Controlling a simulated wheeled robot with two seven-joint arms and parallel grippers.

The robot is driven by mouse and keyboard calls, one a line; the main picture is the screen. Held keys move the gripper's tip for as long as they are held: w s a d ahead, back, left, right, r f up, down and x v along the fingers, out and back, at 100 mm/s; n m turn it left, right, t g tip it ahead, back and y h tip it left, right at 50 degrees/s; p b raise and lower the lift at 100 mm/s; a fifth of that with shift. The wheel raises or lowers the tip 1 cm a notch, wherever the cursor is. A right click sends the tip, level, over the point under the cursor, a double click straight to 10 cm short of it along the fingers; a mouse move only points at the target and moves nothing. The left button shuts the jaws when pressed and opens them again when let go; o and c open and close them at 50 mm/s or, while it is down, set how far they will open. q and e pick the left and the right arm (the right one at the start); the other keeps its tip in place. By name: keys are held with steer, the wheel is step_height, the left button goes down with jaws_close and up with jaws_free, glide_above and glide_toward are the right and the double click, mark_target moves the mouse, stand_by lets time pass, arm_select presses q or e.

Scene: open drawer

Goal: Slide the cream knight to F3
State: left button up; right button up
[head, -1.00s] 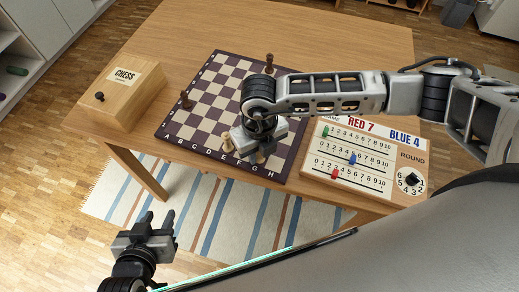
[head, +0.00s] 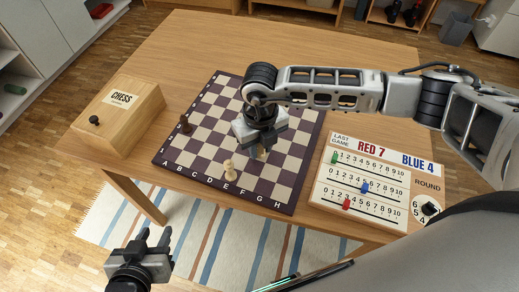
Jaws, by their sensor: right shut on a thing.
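My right gripper (head: 258,153) points down over the right half of the chessboard (head: 284,190), around the F3 area, shut on a small cream piece. That piece, taken as the cream knight (head: 262,155), shows only in part between and beside the fingers; its shape and exact square are hard to tell. Another cream piece (head: 230,170) stands upright near E1. A dark piece (head: 185,124) stands near the left edge of the board. My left gripper (head: 154,237) is open and empty, off the table at the lower left.
A wooden chess box (head: 130,120) stands left of the board. A score board with coloured sliders (head: 375,185) lies to the right. My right arm covers part of the far board. The far table is clear.

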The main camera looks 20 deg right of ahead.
steer(key=o, duration=1)
steer(key=shift+o, duration=0.2)
steer(key=shift+w+r, duration=0.1)
steer(key=shift+r, duration=0.45)
step_height(320, 180, up, 15)
steer(key=b, duration=0.1)
steer(key=shift+f, duration=0.1)
